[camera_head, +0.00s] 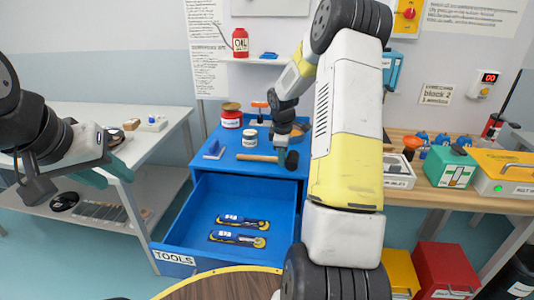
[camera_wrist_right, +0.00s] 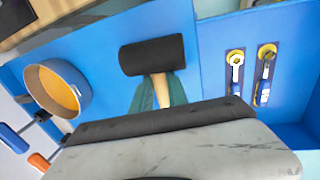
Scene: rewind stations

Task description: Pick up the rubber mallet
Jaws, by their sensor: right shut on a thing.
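The rubber mallet has a black head (camera_head: 291,160) and a pale wooden handle (camera_head: 257,158). In the head view it lies level over the front part of the blue cabinet's top; I cannot tell whether it touches that top. My right gripper (camera_wrist_right: 160,88) is shut on the handle just behind the head, with a teal finger on each side in the right wrist view. The head (camera_wrist_right: 152,55) sticks out beyond the fingertips there. The grip is partly hidden in the head view. My left gripper (camera_head: 104,173) is open and empty at the left, by the white table.
A wooden bench with boxes (camera_head: 453,168) is at the right.

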